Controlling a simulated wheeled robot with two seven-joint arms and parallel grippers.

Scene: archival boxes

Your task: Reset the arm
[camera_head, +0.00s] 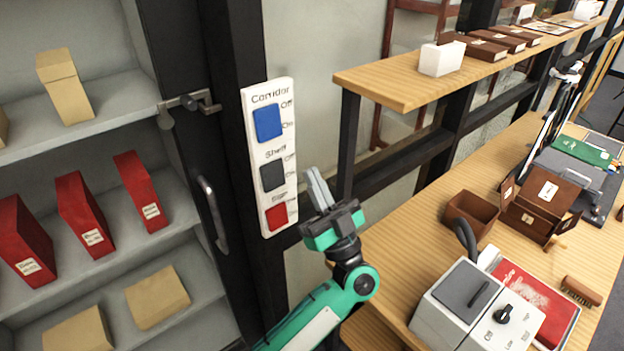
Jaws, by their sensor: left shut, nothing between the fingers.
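My left arm comes in from the bottom and rises toward the middle of the picture. Its left gripper (317,183) points up and is shut and empty, its fingers close together. It appears just right of a white switch panel (283,150) with a blue, a dark and a red switch, labelled Corridor, Shelf and one word I cannot read well. I cannot tell whether the gripper touches the panel. My right gripper is not in view.
A shelf cabinet (90,143) with red boxes (84,222) and tan boxes (157,297) stands at left, beside a door handle (212,212). At right, a wooden desk (400,240) holds a grey appliance (462,300) and a brown box (470,216). A raised shelf (385,85) runs above the desk.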

